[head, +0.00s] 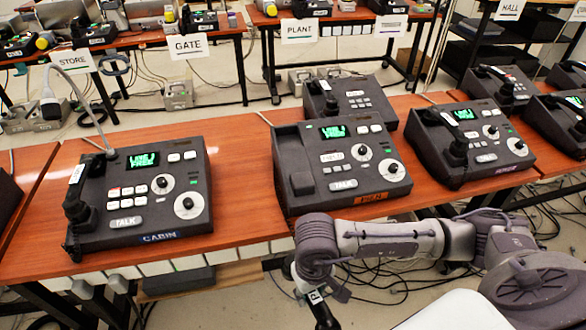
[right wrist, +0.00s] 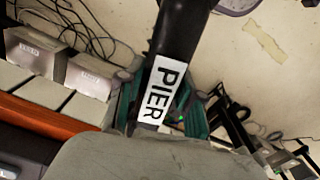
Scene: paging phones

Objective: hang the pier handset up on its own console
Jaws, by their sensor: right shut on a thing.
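The pier handset (right wrist: 185,30) is black with a white PIER label and is held in my right gripper (head: 314,288). In the head view its dark end (head: 325,317) hangs low, in front of the table's front edge and apart from the consoles. My right gripper is shut around the handset. The middle console (head: 345,160) has a lit green screen, dials and an orange name tag (head: 374,197) that is hard to read. The cradle (head: 297,160) on its left side is empty. My left gripper is out of view.
The CABIN console (head: 137,190) at left and another console (head: 468,140) at right carry their own handsets. A smaller console (head: 348,98) stands behind the middle one. White blocks (head: 190,262) line the wooden table's (head: 245,165) front edge. Cables lie on the floor.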

